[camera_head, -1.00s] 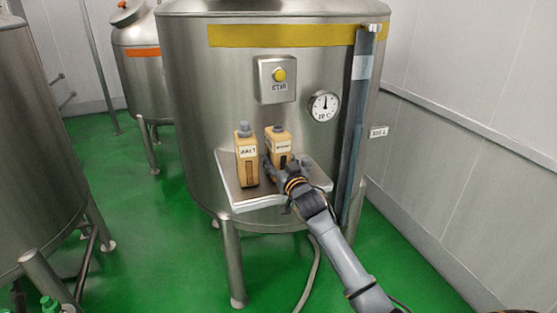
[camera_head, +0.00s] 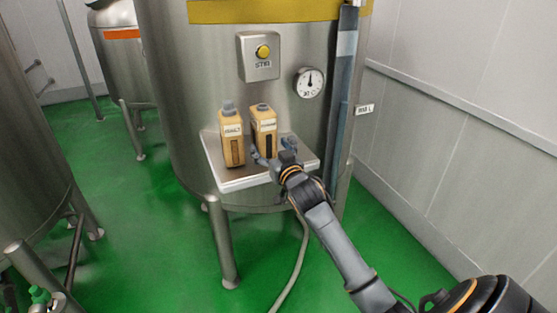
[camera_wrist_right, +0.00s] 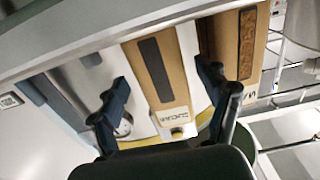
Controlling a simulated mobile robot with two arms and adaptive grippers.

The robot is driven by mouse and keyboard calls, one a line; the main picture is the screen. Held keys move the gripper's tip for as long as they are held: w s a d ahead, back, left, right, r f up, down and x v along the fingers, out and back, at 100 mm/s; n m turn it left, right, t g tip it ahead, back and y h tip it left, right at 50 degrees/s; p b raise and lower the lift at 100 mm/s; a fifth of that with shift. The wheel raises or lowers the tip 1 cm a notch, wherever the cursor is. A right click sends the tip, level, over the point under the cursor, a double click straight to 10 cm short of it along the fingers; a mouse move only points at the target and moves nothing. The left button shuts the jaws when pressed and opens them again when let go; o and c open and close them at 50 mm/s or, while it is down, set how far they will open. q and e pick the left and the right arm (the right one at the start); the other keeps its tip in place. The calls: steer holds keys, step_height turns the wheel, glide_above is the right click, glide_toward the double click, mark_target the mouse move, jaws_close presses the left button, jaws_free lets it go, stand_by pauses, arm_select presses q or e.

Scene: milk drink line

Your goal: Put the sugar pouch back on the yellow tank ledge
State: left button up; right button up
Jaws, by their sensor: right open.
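Two tan pouches with grey caps stand upright side by side on the pale ledge (camera_head: 245,184) of the steel tank with the yellow band (camera_head: 265,11). The left pouch (camera_head: 232,148) has a label like MALT. The right pouch (camera_head: 264,139) has a label too blurred to read, so I cannot confirm that it is the sugar. My right gripper (camera_head: 273,151) is open at the front of the right pouch. In the right wrist view, a pouch (camera_wrist_right: 160,75) shows between and beyond my spread fingers (camera_wrist_right: 165,93); contact is not clear. My left gripper is out of view.
Above the ledge are a box with a yellow button (camera_head: 263,52) and a round gauge (camera_head: 309,82). A vertical blue-grey column (camera_head: 341,110) stands right of the ledge. Another steel tank (camera_head: 35,130) is at left. A hose (camera_head: 297,265) hangs below the ledge.

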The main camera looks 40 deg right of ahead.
steer(key=v, duration=0.7)
steer(key=s+a+f+n+g+y, duration=0.15)
steer(key=a+f, duration=0.35)
steer(key=f, duration=0.6)
steer(key=s+a+f+n+g+y, duration=0.1)
steer(key=a+f+g+y, duration=0.15)
steer(key=a+f, duration=0.65)
steer(key=s+f+g, duration=0.1)
steer(key=s+f, duration=0.3)
steer(key=f, duration=0.4)
steer(key=s+f+n+g, duration=0.1)
steer(key=s+f+g, duration=0.15)
steer(key=f, duration=0.65)
steer(key=s+f+g, duration=0.1)
steer(key=s+f, duration=0.4)
steer(key=f, duration=0.3)
steer(key=s+f+g, duration=0.2)
steer(key=s+f, duration=0.5)
steer(key=s, duration=0.5)
steer(key=s+a+f+n+g, duration=0.1)
steer(key=s+f+g, duration=0.2)
steer(key=s+f, duration=0.4)
steer(key=s+a+f+g, duration=0.1)
steer(key=s+f+g, duration=0.2)
steer(key=s+f, duration=0.4)
steer(key=s, duration=0.9)
steer(key=shift+s+a+f+n+b, duration=0.2)
steer(key=shift+s+n+b, duration=0.15)
steer(key=shift+s, duration=0.05)
steer(key=shift+r, duration=0.1)
